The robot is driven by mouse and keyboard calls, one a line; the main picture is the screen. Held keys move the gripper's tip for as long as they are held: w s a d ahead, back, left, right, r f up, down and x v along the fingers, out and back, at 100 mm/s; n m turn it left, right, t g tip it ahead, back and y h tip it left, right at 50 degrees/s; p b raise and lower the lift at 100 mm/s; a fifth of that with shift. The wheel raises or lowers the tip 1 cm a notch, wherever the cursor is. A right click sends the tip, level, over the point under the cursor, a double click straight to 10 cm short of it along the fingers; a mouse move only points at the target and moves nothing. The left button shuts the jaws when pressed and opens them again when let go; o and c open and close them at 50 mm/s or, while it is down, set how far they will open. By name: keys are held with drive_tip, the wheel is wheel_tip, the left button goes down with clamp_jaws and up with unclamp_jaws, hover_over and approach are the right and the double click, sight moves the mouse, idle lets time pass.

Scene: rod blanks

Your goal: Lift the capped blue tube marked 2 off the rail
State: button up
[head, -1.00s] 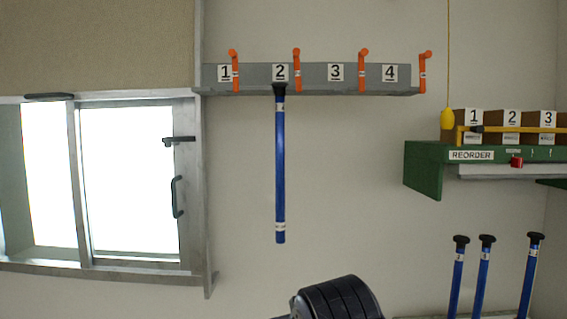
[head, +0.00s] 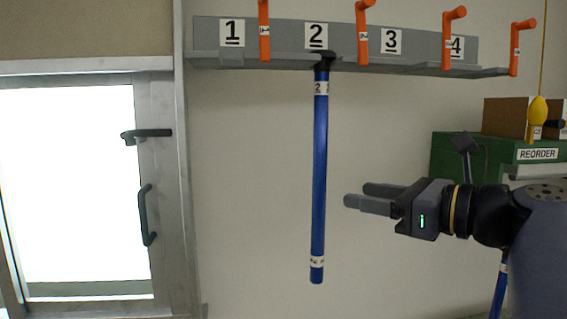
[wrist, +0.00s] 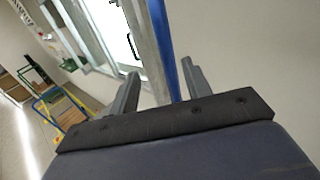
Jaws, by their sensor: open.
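The blue tube marked 2 (head: 320,170) hangs upright from the grey rail (head: 420,66), with its black cap (head: 324,58) at the rail under the 2 label. White bands mark it near the top and bottom. My gripper (head: 363,195) is open and empty, to the right of the tube at about mid-height, fingers pointing left toward it. In the wrist view the tube (wrist: 165,50) passes between the directions of the two fingers (wrist: 160,85), beyond their tips. I cannot tell the exact gap in depth.
Orange hooks (head: 449,38) stick out along the rail. A window with dark handles (head: 147,215) is at the left. A green shelf marked REORDER (head: 537,154) with boxes (head: 505,117) is at the right, partly behind my arm. Another blue tube (head: 499,290) shows below my arm. Bare wall surrounds the hanging tube.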

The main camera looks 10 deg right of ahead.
sight(325, 175)
drive_tip(key=shift+m, duration=0.4)
drive_tip(key=shift+w+a+r+p, duration=0.25)
drive_tip(key=shift+w+a, duration=0.25)
drive_tip(key=shift+w, duration=0.25)
drive_tip(key=shift+w+a+r+p, duration=0.2)
drive_tip(key=shift+w+a, duration=0.25)
drive_tip(key=shift+w, duration=0.3)
drive_tip(key=shift+w+a+r+p, duration=0.25)
drive_tip(key=shift+w+a, duration=0.25)
drive_tip(key=shift+w, duration=0.25)
drive_tip(key=x, duration=0.2)
drive_tip(key=p+x, duration=0.1)
drive_tip(key=x, duration=0.1)
drive_tip(key=shift+w+d+r+p, duration=0.1)
drive_tip(key=shift+d+r+p, duration=0.1)
drive_tip(key=shift+r+p, duration=0.1)
drive_tip(key=shift+w+a+f, duration=0.15)
drive_tip(key=shift+w+a, duration=0.2)
drive_tip(key=shift+w, duration=0.15)
clamp_jaws()
